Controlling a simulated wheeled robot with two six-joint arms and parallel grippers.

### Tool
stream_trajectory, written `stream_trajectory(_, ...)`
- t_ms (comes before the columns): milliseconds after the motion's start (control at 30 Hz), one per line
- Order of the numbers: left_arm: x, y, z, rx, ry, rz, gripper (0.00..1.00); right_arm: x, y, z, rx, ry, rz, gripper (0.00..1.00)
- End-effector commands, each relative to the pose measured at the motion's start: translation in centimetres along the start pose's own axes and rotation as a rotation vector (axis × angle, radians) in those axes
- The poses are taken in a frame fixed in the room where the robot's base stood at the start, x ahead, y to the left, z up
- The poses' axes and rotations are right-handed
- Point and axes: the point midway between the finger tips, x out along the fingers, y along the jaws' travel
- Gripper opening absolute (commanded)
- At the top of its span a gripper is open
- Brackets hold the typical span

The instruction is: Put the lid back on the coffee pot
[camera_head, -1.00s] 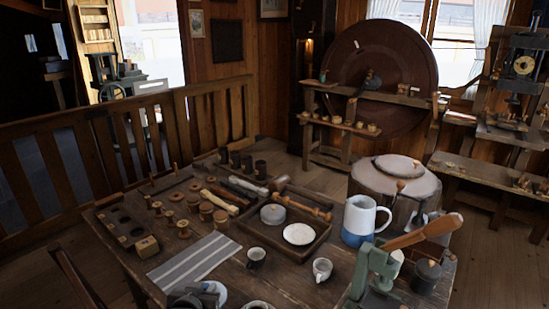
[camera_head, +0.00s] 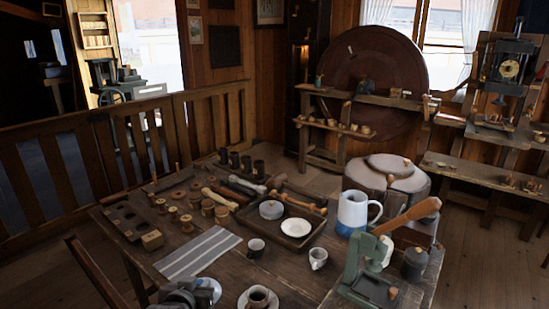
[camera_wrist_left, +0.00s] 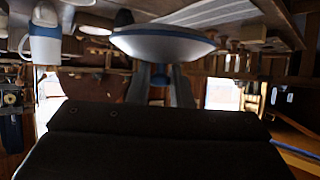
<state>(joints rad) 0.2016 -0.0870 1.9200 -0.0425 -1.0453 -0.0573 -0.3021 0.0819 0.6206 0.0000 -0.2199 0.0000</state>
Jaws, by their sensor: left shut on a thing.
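The coffee pot (camera_head: 353,212) is a white jug with a blue lower part and a handle on its right. It stands upright at the right of the table, and a white and blue vessel that looks like it shows at the upper left of the left wrist view (camera_wrist_left: 45,48). My left gripper (camera_head: 188,293) is low at the table's front left, well away from the pot. It is shut on the lid (camera_wrist_left: 165,43), a pale dome with a blue edge, whose knob is between the fingers. The lid shows partly in the head view (camera_head: 210,287). My right gripper is out of view.
A green lever press (camera_head: 362,270) with a wooden handle stands in front of the pot, beside a dark canister (camera_head: 414,263).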

Motion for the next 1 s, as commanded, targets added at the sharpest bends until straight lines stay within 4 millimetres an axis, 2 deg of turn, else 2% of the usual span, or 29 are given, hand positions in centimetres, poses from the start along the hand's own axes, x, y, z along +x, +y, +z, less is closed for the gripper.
stream_trajectory(267, -3.0, -0.4, -4.8, 0.004, 0.007, -0.012, 0.00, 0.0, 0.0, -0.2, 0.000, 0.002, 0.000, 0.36)
stream_trajectory(433, -7.0, -0.7, -9.2, 0.000, 0.012, -0.026, 0.00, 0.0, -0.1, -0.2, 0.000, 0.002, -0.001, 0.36)
stream_trajectory(600, -11.5, -1.0, -12.2, -0.015, 0.013, -0.045, 0.00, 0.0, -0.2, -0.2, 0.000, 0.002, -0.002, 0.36)
stream_trajectory(800, -15.0, -1.1, -13.4, -0.033, 0.006, -0.056, 0.00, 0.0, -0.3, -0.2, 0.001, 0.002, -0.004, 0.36)
stream_trajectory(1000, -16.0, -1.2, -13.6, -0.039, 0.002, -0.060, 0.00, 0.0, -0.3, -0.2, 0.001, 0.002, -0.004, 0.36)
